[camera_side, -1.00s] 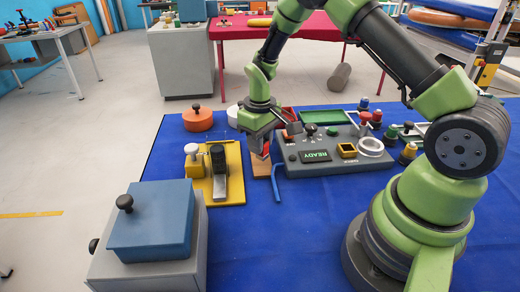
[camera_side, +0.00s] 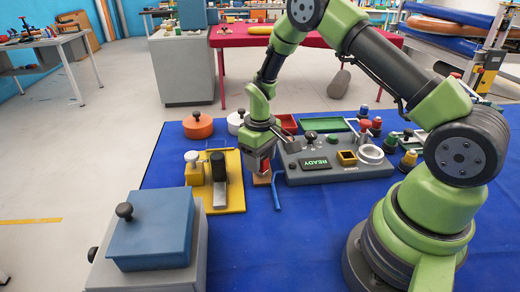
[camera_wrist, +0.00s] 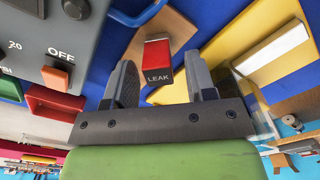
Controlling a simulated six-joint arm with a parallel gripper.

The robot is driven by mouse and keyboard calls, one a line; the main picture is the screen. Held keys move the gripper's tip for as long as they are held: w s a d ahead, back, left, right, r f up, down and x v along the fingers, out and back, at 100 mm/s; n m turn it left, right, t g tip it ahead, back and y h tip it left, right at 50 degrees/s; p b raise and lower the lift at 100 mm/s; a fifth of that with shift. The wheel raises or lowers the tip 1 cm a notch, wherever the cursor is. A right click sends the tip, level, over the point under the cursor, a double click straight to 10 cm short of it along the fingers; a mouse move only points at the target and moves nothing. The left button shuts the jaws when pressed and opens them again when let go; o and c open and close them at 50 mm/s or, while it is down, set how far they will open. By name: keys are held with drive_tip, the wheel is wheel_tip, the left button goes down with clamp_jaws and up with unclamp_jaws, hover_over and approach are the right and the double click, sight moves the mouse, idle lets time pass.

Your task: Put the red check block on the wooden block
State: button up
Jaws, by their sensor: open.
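The red check block (camera_wrist: 157,54), with a dark face marked LEAK, sits between and just beyond my finger pads in the wrist view. It shows as a small red patch (camera_side: 265,165) in the side view, mostly behind my gripper. The pale wooden block (camera_wrist: 177,28) shows behind and on both sides of it in the wrist view, and a small part (camera_side: 262,181) shows below it in the side view. The red block appears to rest on the wood, though their contact is hidden. My gripper (camera_side: 257,167) is open, its fingers on either side of the red block.
A grey READY console (camera_side: 330,157) stands close on the right. A yellow base with a black lever (camera_side: 230,190) is close on the left. A blue bent rod (camera_side: 276,192) lies beside the wood. The blue mat in front is clear.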

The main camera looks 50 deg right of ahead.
wheel_tip(320, 180, up, 12)
drive_tip(key=s+a+r+m+t, duration=0.1)
drive_tip(key=s+a+r+t, duration=0.1)
drive_tip(key=s+r, duration=0.3)
drive_tip(key=s+a+r+m+t, duration=0.1)
drive_tip(key=s+a+r, duration=0.2)
drive_tip(key=r, duration=0.5)
drive_tip(key=s+a+r+m+t+y, duration=0.1)
drive_tip(key=s+a+t, duration=0.1)
drive_tip(key=s, duration=0.4)
drive_tip(key=s+a+r+m+t+y, duration=0.1)
drive_tip(key=s+t, duration=0.1)
drive_tip(key=s, duration=0.4)
drive_tip(key=shift+a+r, duration=0.4)
